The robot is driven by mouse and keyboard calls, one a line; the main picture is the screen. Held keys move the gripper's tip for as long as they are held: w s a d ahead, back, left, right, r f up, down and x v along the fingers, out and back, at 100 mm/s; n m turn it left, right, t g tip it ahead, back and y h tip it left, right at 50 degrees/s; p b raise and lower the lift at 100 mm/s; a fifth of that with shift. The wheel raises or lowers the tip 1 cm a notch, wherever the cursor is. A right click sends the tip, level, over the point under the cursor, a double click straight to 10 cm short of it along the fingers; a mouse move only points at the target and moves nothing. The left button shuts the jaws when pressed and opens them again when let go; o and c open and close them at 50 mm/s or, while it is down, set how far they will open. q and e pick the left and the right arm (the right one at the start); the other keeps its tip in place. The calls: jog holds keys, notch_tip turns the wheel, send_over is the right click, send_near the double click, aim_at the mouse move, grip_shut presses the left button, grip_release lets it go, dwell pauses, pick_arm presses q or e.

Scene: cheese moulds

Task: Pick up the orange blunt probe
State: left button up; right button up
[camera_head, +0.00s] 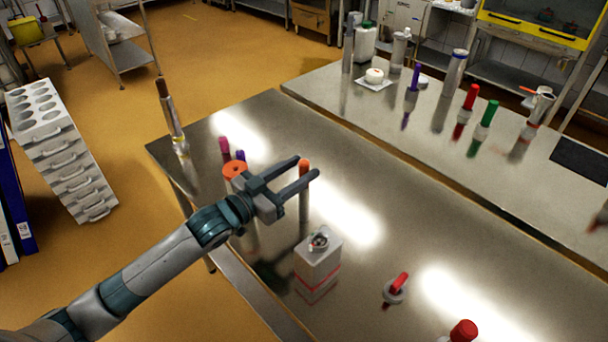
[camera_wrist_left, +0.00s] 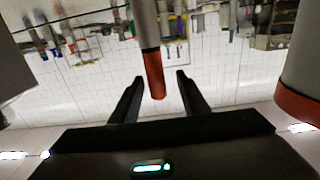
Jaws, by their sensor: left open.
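The orange blunt probe (camera_head: 304,164) stands upright on the near steel table, with an orange top and a grey shaft below. My left gripper (camera_head: 306,166) is open, with its two fingers at the level of the orange top. In the left wrist view, which looks upside down, the orange end of the probe (camera_wrist_left: 155,75) hangs between the two open fingers (camera_wrist_left: 156,88). I see space between each finger and the probe there. My right gripper is in neither view.
An orange-topped cylinder (camera_head: 235,169) stands beside my left wrist, with pink (camera_head: 223,145) and purple-topped items behind. A white box-shaped container (camera_head: 318,259) stands in front. Red-topped items (camera_head: 398,284) are at front right. A second table (camera_head: 345,85) holds several tools.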

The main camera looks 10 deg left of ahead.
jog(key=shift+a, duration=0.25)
pick_arm(q)
jog(key=shift+w+d+r+p, duration=0.2)
jog(key=shift+w+d+p, duration=0.15)
jog(key=shift+p, duration=0.15)
jog(key=p+x, duration=0.2)
jog(key=x, duration=0.2)
jog(key=shift+d+f, duration=0.15)
jog(key=shift+f, duration=0.05)
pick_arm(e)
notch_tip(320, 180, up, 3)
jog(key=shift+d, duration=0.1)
pick_arm(q)
jog(key=shift+c, duration=0.2)
grip_shut()
